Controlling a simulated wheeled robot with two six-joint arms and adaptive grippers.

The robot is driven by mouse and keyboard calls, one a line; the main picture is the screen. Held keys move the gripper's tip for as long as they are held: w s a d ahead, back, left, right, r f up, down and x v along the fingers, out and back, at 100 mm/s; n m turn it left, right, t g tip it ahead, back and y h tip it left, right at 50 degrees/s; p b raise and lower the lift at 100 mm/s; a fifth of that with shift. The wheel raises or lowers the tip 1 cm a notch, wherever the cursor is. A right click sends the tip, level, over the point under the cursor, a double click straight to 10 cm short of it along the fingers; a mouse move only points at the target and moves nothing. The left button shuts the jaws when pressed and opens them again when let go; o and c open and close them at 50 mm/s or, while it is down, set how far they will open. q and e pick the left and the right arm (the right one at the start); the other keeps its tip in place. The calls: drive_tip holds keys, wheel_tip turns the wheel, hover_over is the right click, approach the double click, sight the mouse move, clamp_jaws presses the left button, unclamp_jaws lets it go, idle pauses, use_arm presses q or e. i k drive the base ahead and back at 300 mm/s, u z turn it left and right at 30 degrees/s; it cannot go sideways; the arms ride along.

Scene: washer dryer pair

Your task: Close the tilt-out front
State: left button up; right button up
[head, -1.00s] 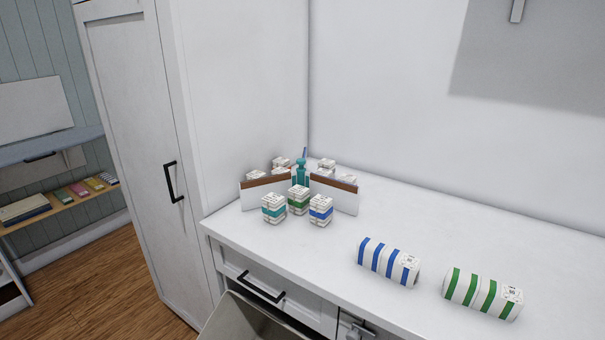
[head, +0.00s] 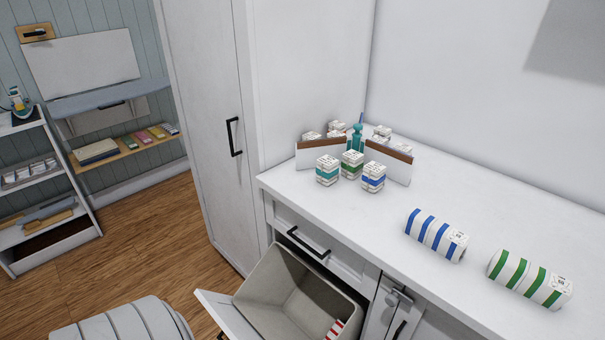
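The tilt-out front (head: 222,312) is a white panel under the counter, tipped open and outward in the head view. A grey-beige bin (head: 267,282) sits behind it and leans out with it. A red-and-white striped item (head: 335,329) lies inside the bin near the bottom edge of the picture. The lower part of the front is cut off by the frame edge. Neither of my grippers shows in the head view.
A white counter (head: 400,205) holds small striped boxes, two card holders and two striped rolls (head: 436,235). A drawer with a black handle (head: 308,242) is shut above the bin. A tall cabinet (head: 205,110) stands left. A grey ribbed object (head: 122,322) is at the lower left. Wood floor (head: 140,250) lies between.

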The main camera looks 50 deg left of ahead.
sight(286, 296)
drive_tip(key=z, duration=0.65)
drive_tip(key=k, duration=1.95)
drive_tip(key=u, duration=1.1)
drive_tip(key=i, duration=0.5)
drive_tip(key=u, duration=0.1)
